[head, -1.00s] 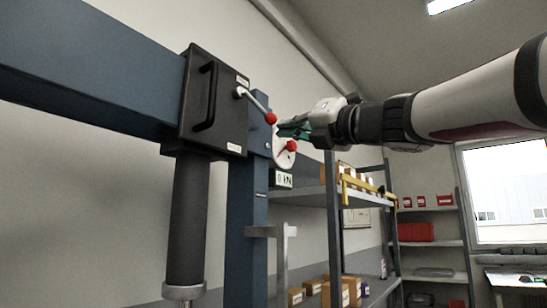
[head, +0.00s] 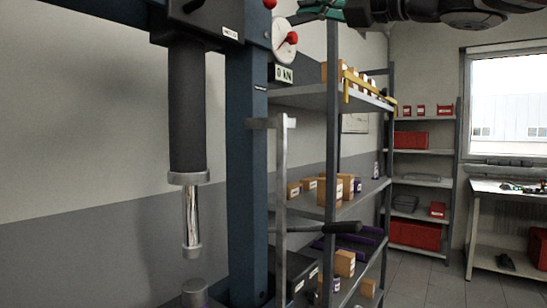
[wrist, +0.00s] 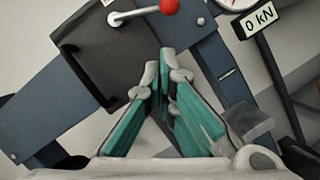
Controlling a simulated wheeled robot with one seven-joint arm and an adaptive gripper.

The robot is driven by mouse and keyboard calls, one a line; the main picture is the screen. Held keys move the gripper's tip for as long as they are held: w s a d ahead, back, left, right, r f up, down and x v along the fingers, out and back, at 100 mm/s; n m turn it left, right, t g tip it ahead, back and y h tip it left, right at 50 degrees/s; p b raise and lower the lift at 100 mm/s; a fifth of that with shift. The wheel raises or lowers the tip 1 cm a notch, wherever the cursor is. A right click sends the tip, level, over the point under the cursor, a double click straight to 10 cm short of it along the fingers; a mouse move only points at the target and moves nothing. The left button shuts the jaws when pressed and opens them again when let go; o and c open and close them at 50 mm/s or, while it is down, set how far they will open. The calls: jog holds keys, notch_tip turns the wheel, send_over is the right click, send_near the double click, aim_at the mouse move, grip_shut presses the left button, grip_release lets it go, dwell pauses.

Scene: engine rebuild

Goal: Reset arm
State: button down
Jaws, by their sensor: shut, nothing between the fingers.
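My gripper (wrist: 165,58) shows in the wrist view with its green-sided fingers together at the tips, nothing between them. It is in front of the blue press frame (wrist: 222,75) and its black box, apart from or touching them I cannot tell. A lever with a red ball (wrist: 169,6) lies just above the fingertips in that view. In the head view my gripper (head: 305,12) is at the top edge, partly cut off, near the round gauge (head: 284,42). A sign reading 0 kN (head: 284,73) hangs below the gauge.
The press's dark cylinder (head: 188,110) and bright rod (head: 192,215) stand at left, above a grey round piece (head: 195,292). Shelves with boxes (head: 340,190) stand right of the press. A workbench (head: 510,188) is at far right, with open floor before it.

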jog(key=s+d+f+m+t+h+p, duration=0.15)
jog(key=d+f+m+h, duration=0.25)
jog(key=d+m+h, duration=0.5)
jog(key=d+f+m+t+h+p, duration=0.2)
jog(key=d+f+m+h, duration=0.25)
jog(key=m, duration=0.75)
jog(key=s+d+f+m+g+h, duration=0.2)
jog(key=f+m, duration=0.1)
jog(key=f, duration=0.2)
jog(key=s+d+f+m+g+h, duration=0.1)
jog(key=s+f+m+g, duration=0.15)
jog(key=f, duration=0.25)
jog(key=s+a+f+m+g+y+p, duration=0.1)
jog(key=s+f+m+g, duration=0.4)
jog(key=s+f, duration=0.6)
jog(key=s+a+f+m+g+y+p, duration=0.1)
jog(key=s+a+f+m+g, duration=0.3)
jog(key=s+f, duration=0.7)
notch_tip(320, 180, down, 5)
jog(key=shift+s+m+g+p, duration=0.2)
jog(key=shift+m+g+p, duration=0.5)
jog(key=shift+g, duration=0.2)
